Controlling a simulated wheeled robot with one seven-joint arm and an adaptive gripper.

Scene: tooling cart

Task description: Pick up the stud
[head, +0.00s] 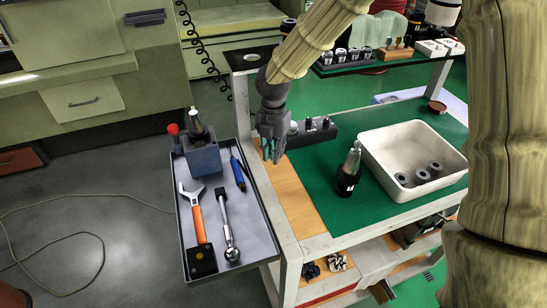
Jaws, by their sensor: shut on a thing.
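My gripper (272,158) points down over the wooden strip at the left edge of the cart top, just left of the black holder block. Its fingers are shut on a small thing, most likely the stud. The fingers hide nearly all of it, so its shape and exact height above the wood cannot be told. No other stud can be picked out clearly in this view.
A side tray (262,243) on the left holds a blue-grey block (203,160), an orange-handled wrench (196,212), a ratchet (226,225) and a screwdriver (237,170). A black holder block (313,134), a tool holder (349,172) and a white bin (412,208) with grey rings stand right.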

